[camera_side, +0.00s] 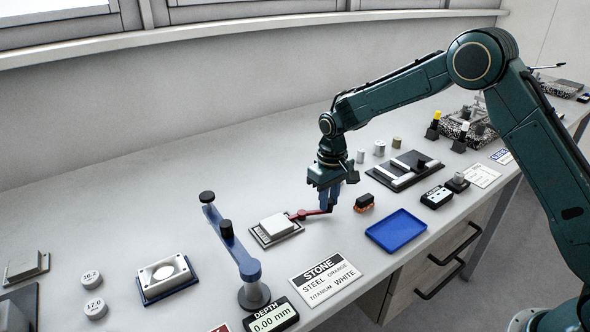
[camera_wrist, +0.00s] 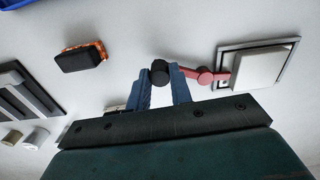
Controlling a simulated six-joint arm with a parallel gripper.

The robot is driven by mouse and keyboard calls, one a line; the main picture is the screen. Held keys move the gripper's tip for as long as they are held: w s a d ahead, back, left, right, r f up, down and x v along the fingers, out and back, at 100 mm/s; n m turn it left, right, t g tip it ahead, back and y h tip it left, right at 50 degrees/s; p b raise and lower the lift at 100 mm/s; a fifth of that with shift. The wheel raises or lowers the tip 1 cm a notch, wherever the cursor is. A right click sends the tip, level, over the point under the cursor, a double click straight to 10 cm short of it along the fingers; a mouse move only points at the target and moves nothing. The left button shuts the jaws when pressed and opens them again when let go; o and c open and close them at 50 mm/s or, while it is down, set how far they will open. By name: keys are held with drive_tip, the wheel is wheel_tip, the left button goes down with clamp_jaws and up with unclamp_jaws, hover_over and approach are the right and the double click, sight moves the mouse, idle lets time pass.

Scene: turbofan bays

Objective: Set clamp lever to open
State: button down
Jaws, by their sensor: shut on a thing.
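The red clamp lever (camera_side: 308,214) reaches from a light block on a dark-framed plate (camera_side: 275,229) to my gripper (camera_side: 328,206). In the wrist view the lever (camera_wrist: 205,76) has a round red joint beside the plate (camera_wrist: 262,64), and a black knob (camera_wrist: 159,72) lies at its other end. The blue fingers of my gripper (camera_wrist: 160,78) stand one on each side of the knob, shut on it. In the side view the knob is mostly hidden by the fingers.
An orange-and-black block (camera_side: 364,202) sits right of my gripper, with a blue tray (camera_side: 397,231) in front. A blue arm on a post (camera_side: 232,245) stands left of the clamp plate. A dark rack with light bars (camera_side: 398,177) lies behind right. The bench left of the clamp has free patches.

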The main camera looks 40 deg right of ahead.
drive_tip(key=m, duration=0.1)
drive_tip(key=s+a+m, duration=0.1)
drive_tip(key=shift+s+r+m, duration=0.1)
drive_tip(key=shift+s+m, duration=0.15)
drive_tip(key=shift+m, duration=0.15)
drive_tip(key=m, duration=0.1)
drive_tip(key=s+a+m, duration=0.1)
drive_tip(key=m, duration=0.1)
drive_tip(key=shift+s+a+m, duration=0.15)
drive_tip(key=shift+a+m, duration=0.15)
drive_tip(key=a+m, duration=0.2)
drive_tip(key=m, duration=0.1)
drive_tip(key=shift+s, duration=0.4)
drive_tip(key=shift+s+a+m, duration=0.1)
drive_tip(key=shift+a+m, duration=0.3)
drive_tip(key=shift+m, duration=0.5)
drive_tip(key=shift+a+m, duration=0.4)
drive_tip(key=shift+m, duration=0.5)
drive_tip(key=c, duration=1.3)
unclamp_jaws()
drive_tip(key=shift+o, duration=0.2)
drive_tip(key=shift+r, duration=0.1)
wheel_tip(320, 180, up, 14)
drive_tip(key=shift+f, duration=0.2)
